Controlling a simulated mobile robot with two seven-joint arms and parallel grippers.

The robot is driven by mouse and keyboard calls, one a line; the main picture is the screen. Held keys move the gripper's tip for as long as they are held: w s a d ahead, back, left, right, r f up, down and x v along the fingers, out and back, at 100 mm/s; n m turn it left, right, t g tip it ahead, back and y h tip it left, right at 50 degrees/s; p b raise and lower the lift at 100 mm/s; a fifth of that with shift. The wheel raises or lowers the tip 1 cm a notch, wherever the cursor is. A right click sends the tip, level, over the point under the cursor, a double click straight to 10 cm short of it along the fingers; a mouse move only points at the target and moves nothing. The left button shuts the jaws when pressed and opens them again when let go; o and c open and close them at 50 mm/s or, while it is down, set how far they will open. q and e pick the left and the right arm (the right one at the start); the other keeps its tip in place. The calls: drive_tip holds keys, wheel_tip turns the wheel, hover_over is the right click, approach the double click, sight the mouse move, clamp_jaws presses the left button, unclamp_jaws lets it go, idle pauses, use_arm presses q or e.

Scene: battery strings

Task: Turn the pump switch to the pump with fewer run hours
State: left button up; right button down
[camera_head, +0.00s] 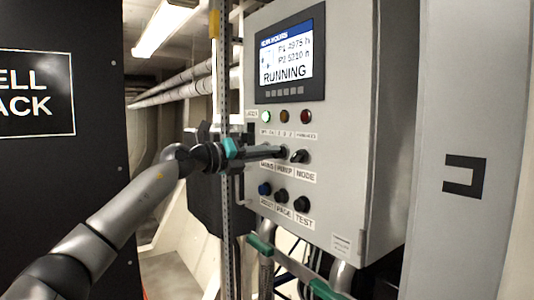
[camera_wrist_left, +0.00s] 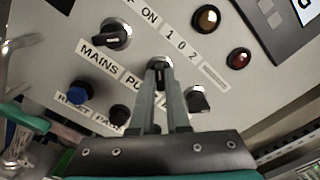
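The grey control panel (camera_head: 340,190) has a lit display (camera_head: 286,58) reading RUNNING, with small lines that look like P1 4975 h and P2 5210 h. The pump switch (camera_wrist_left: 158,64) is the middle knob of its row, between the mains switch (camera_wrist_left: 113,36) and the mode switch (camera_wrist_left: 198,100). My left gripper (camera_head: 281,151) reaches in from the left to this knob. In the left wrist view its two fingers (camera_wrist_left: 160,78) are close together on either side of the knob's handle. The fingers hide much of the knob, so its exact setting is unclear. My right gripper is out of view.
Indicator lamps (camera_head: 284,117) sit above the switches. Below are a blue button (camera_head: 264,189) and black page and test knobs (camera_head: 302,203). A perforated metal post (camera_head: 227,230) stands at the panel's left edge. Pipes and green-ended parts (camera_head: 260,245) lie below the panel.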

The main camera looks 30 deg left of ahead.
use_arm(q)
drive_tip(key=o, duration=0.5)
drive_tip(key=shift+c, duration=0.2)
drive_tip(key=shift+s, duration=0.1)
drive_tip(key=b+v, duration=0.9)
drive_tip(key=v, duration=0.6)
drive_tip(key=shift+b, duration=0.35)
